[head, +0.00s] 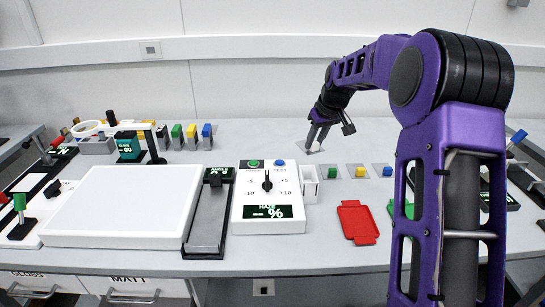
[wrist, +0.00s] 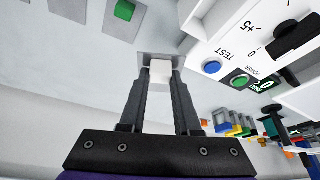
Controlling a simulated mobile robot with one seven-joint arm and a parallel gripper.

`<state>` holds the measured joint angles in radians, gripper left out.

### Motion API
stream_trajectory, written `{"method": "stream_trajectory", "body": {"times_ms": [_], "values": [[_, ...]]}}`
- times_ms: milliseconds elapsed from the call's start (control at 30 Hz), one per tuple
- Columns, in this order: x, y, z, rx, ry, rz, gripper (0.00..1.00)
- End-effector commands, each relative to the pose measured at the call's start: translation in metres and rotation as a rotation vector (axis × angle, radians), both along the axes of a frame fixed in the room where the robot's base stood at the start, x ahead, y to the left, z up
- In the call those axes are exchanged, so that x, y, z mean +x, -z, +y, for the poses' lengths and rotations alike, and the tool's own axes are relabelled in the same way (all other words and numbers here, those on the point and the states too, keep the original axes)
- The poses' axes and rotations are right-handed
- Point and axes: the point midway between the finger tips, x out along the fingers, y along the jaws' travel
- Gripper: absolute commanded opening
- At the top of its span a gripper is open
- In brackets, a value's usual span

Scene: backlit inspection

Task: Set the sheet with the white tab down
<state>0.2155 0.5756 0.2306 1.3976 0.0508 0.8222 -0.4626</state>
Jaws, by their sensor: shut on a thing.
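My gripper (head: 314,143) is over the back middle of the table, right of the white meter. In the wrist view my gripper (wrist: 160,76) is shut on the white tab (wrist: 161,70) of a small grey sheet. The sheet (wrist: 145,58) shows just beyond the fingertips, and also below them in the head view (head: 308,151). I cannot tell whether it touches the tabletop. Similar grey sheets with a green tab (head: 333,172), a yellow tab (head: 360,171) and a blue tab (head: 387,171) lie in a row nearer the front.
The white meter (head: 284,199) has a dial and a lit display. A narrow white holder (head: 309,185) stands beside it. A large white panel (head: 125,204) and a dark slotted device (head: 207,222) are left. A red tray (head: 357,222) lies in front. The table behind the meter is clear.

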Motion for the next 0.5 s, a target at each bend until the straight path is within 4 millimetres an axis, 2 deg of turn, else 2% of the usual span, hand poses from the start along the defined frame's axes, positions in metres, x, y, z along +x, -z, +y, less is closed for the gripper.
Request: {"method": "stream_trajectory", "body": {"times_ms": [167,267,367,500], "values": [[0.000,-0.006,0.002,0.000,0.000,0.000,0.00],[0.002,-0.008,0.015,0.000,0.003,0.000,0.00],[0.005,-0.011,0.045,0.000,0.012,0.000,0.00],[0.007,-0.015,0.106,-0.001,0.044,0.000,0.00]]}}
